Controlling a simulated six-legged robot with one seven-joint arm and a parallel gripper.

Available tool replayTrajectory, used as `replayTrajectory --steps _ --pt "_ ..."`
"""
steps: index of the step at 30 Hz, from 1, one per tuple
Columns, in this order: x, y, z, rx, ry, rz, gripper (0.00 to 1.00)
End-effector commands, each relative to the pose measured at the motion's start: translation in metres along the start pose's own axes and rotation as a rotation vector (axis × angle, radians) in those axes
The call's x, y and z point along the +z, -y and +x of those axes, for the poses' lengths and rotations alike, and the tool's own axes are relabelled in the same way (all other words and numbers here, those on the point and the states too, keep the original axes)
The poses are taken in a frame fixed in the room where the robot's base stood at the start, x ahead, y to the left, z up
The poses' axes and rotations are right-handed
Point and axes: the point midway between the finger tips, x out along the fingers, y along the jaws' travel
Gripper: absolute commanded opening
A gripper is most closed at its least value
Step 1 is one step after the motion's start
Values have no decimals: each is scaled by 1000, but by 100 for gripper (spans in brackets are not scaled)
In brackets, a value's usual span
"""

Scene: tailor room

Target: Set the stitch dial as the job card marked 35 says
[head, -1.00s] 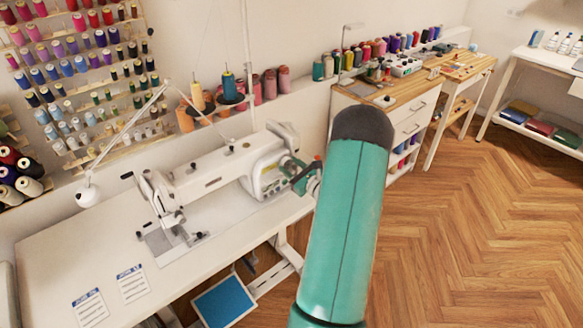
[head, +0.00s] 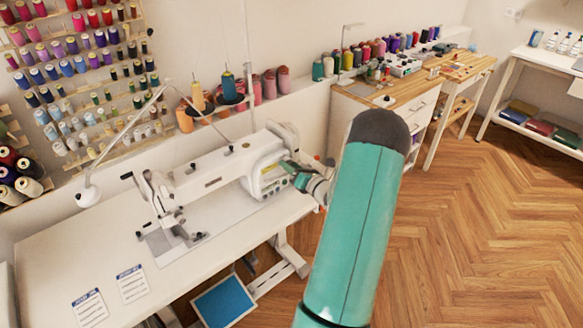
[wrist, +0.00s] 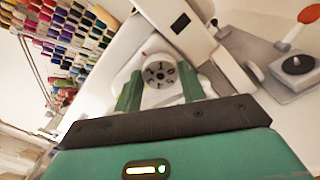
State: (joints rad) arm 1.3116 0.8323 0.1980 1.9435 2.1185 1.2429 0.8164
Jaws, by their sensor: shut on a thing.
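The white sewing machine (head: 215,172) stands on the white table, its right end facing my arm. In the wrist view the stitch dial (wrist: 159,73) is a round pale knob with dark marks around its face, too small to read. My gripper (wrist: 160,88) has its green fingers on either side of the dial, shut on it. In the head view my gripper (head: 300,178) is at the machine's right end, and the dial cannot be made out. Two job cards, a left one (head: 89,308) and a right one (head: 131,283), lie at the table's front left; their numbers are unreadable.
The white table (head: 60,262) is mostly bare left of the machine. A thread stand with cones (head: 228,88) rises behind it. A blue pedal (head: 224,302) is below. A wooden-topped cabinet (head: 372,92) stands to the right. The wooden floor at right is clear.

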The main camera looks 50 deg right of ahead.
Motion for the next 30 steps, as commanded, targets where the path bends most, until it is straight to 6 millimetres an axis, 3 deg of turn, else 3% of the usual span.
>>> replayTrajectory --steps 12,27,28,30 --pt "0 1 -1 0 0 187 18" --pt "0 1 -1 -1 0 206 18" --pt "0 1 -1 -1 0 206 44" --pt "0 1 -1 -1 0 206 58"
